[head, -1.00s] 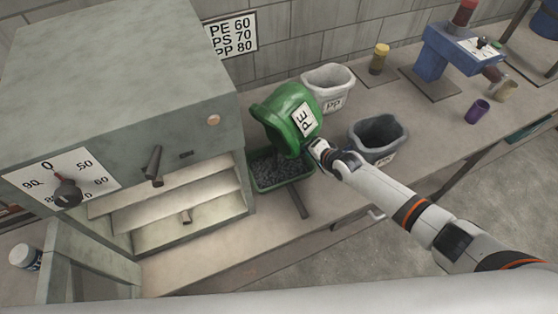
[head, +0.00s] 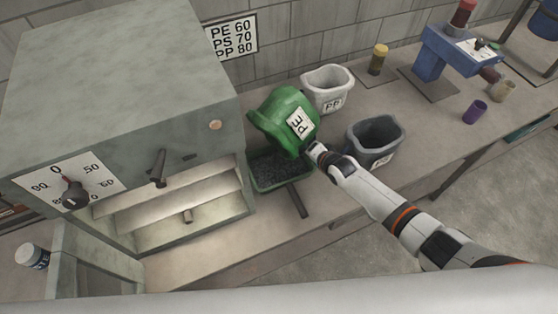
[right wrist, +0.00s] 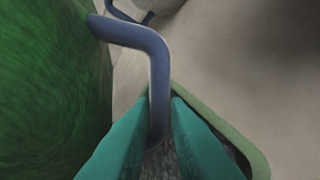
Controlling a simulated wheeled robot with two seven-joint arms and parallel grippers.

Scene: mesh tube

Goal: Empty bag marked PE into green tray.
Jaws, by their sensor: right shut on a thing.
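Dark grains lie in the tray. My right gripper (head: 314,150) is at the bag's right side. In the right wrist view its teal fingers (right wrist: 155,130) are shut on a grey-blue bent handle (right wrist: 150,45) beside the bag's green wall (right wrist: 45,90). The tray's rim (right wrist: 225,130) shows below. The inside of the bag is hidden in both views. My left gripper is not in view.
A white bag marked PP (head: 327,88) and a grey bag (head: 374,140) stand to the right on the bench. A large grey oven (head: 120,90) with an open front is at the left. A blue press (head: 440,55) stands farther right.

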